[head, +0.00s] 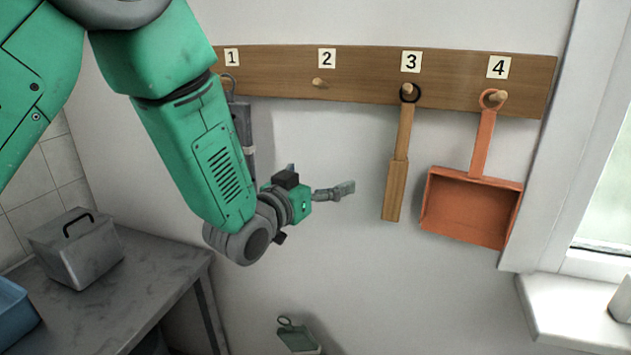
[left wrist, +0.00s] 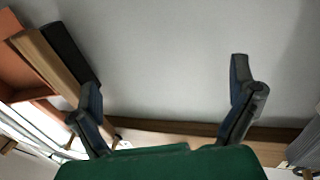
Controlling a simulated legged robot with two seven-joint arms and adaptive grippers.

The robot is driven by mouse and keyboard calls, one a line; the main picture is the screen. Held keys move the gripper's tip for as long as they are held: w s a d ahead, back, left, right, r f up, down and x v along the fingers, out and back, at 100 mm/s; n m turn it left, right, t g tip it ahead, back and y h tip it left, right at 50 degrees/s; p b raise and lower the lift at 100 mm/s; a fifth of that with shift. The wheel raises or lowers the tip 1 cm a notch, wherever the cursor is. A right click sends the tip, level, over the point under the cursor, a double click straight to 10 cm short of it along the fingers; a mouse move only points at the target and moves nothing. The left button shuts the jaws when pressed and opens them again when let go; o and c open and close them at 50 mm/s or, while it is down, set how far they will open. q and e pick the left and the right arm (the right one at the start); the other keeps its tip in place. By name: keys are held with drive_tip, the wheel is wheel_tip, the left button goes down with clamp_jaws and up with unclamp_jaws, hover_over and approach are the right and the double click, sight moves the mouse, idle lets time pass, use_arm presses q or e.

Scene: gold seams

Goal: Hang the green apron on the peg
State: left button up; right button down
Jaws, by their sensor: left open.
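A green item with a dark loop (head: 298,338), which may be the green apron, is low at the bottom of the head view, below the wooden rail (head: 450,82). Its lower part is cut off or hidden. The bare peg (head: 318,83) under label 2 has nothing on it. My left gripper (head: 347,189) is open and empty in front of the wall, below that peg and above the green item. In the left wrist view its two fingers (left wrist: 165,95) stand wide apart with only wall between them. My right gripper is not in view.
A wooden tool (head: 395,175) hangs at label 3 and an orange dustpan (head: 470,208) at label 4. A dark grey item (head: 243,125) hangs at label 1, partly behind my arm. A grey box (head: 78,250) stands on the left table (head: 150,285). A window sill (head: 570,315) juts out at right.

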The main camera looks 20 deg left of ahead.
use_arm(q)
drive_tip(key=v, duration=1.2)
drive_tip(key=s+a+f+n+g+y+b, duration=0.1)
drive_tip(key=s+f+g, duration=0.2)
drive_tip(key=f, duration=0.6)
drive_tip(key=s+a+f+g+y, duration=0.1)
drive_tip(key=s+a+f+g, duration=0.2)
drive_tip(key=f, duration=0.6)
drive_tip(key=s+f+n+g+y+b, duration=0.1)
drive_tip(key=s+f+g+y, duration=0.2)
drive_tip(key=f, duration=0.7)
drive_tip(key=s+a+f+g, duration=0.2)
drive_tip(key=s+f, duration=0.4)
drive_tip(key=s, duration=0.4)
drive_tip(key=s+a+f+g+b, duration=0.1)
drive_tip(key=s+f+g, duration=0.4)
drive_tip(key=s, duration=0.5)
wheel_tip(320, 180, down, 3)
drive_tip(key=shift+s+a+r+n+g, duration=0.25)
drive_tip(key=shift+a+n+g, duration=0.05)
drive_tip(key=shift+a+n, duration=0.1)
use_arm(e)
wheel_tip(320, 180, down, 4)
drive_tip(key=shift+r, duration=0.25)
use_arm(q)
drive_tip(key=shift+w, duration=0.15)
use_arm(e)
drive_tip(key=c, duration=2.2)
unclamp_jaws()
